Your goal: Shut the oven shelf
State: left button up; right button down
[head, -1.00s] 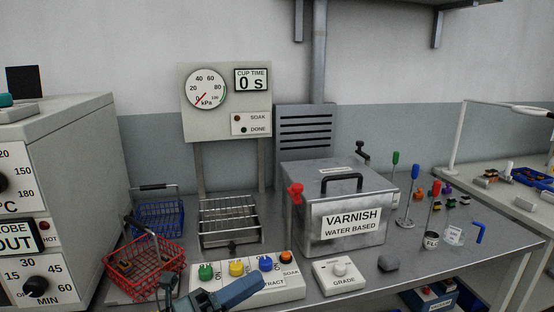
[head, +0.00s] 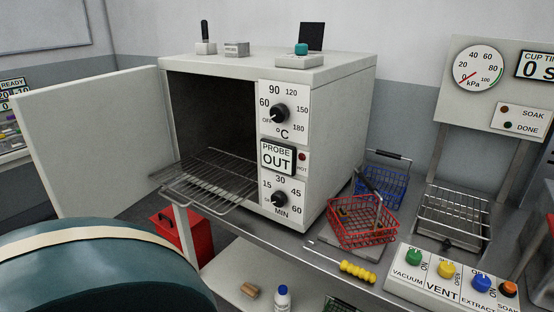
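The oven (head: 340,130) is a pale cabinet with its door (head: 95,140) swung wide open to the left. The wire oven shelf (head: 205,183) is pulled partly out, its front part sticking out past the opening and its back part inside the dark chamber. The shelf looks empty. The oven panel reads PROBE OUT. Neither of my grippers is in view. A large teal rounded part of my own arm fills the lower left corner, in front of the door's lower part.
A red wire basket (head: 362,222) and a blue one (head: 380,186) stand right of the oven. A yellow-handled tool (head: 357,272) lies at the bench's front edge. A red container (head: 187,235) is below the shelf. A button panel (head: 450,280) is at the lower right.

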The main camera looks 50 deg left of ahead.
aim_at(166, 187)
jog(key=u, duration=2.2)
